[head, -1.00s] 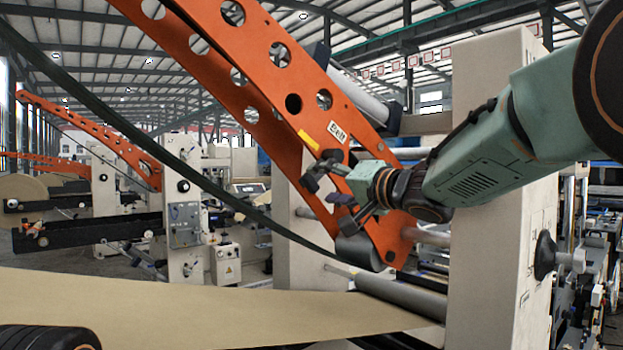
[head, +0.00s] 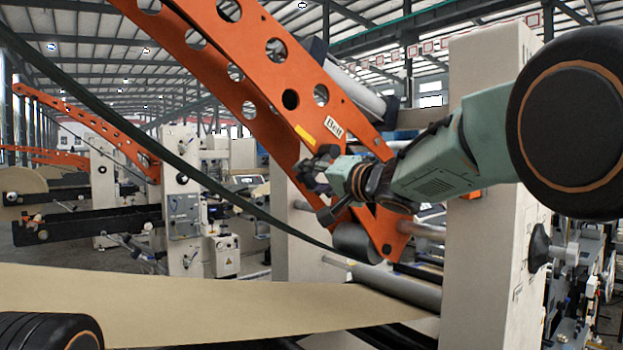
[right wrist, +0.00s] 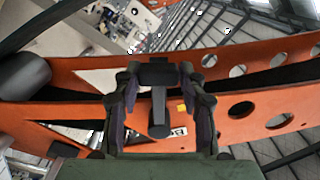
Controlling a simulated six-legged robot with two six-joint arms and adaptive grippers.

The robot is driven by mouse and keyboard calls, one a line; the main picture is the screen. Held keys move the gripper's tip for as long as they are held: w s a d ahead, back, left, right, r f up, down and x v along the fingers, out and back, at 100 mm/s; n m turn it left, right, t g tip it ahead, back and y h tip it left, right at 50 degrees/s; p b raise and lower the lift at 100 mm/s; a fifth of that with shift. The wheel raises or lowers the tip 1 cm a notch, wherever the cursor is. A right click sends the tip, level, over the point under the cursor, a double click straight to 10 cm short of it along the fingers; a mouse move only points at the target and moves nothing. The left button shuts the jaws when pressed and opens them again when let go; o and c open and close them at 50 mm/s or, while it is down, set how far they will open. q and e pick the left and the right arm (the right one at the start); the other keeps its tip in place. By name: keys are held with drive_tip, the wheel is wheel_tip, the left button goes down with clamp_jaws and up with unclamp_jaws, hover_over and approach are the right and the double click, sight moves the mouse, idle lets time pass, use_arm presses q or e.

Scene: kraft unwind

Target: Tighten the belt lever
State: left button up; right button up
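The orange perforated arm (head: 262,100) with a "Belt" label (head: 334,128) slants down across the head view, ending at a dark roller (head: 357,243). In the right wrist view, a dark grey lever handle (right wrist: 159,115) stands in front of the orange arm, beside the partly hidden label (right wrist: 179,131). My right gripper (head: 319,188) is at the arm just below the label. In the right wrist view my right gripper (right wrist: 159,90) is open, with one finger on each side of the handle and gaps visible beside it. My left gripper is not in view.
A brown paper web (head: 180,305) runs across the lower left to a grey roller (head: 400,290). A cream machine post (head: 490,240) stands close to my right arm. A dark belt (head: 200,180) hangs diagonally at left. Similar machines stand behind.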

drive_tip(key=shift+s+a+r, duration=0.1)
drive_tip(key=shift+s+a, duration=0.05)
drive_tip(key=shift+a, duration=0.65)
drive_tip(key=c, duration=0.3)
drive_tip(key=shift+w+d+f, duration=0.2)
drive_tip(key=shift+w+d, duration=0.2)
drive_tip(key=shift+d, duration=0.2)
drive_tip(key=c, duration=0.4)
drive_tip(key=shift+s+a+r, duration=0.15)
drive_tip(key=shift+a+r, duration=0.05)
drive_tip(key=shift+a, duration=0.05)
clamp_jaws()
drive_tip(key=shift+d, duration=0.1)
drive_tip(key=shift+r, duration=0.15)
drive_tip(key=r+m, duration=0.2)
drive_tip(key=s+a+m, duration=0.1)
drive_tip(key=m, duration=0.1)
drive_tip(key=shift+a+r, duration=0.1)
drive_tip(key=shift+r, duration=0.3)
drive_tip(key=shift+a+r+m, duration=0.15)
drive_tip(key=shift+r+m, duration=0.95)
drive_tip(key=shift+m, duration=0.4)
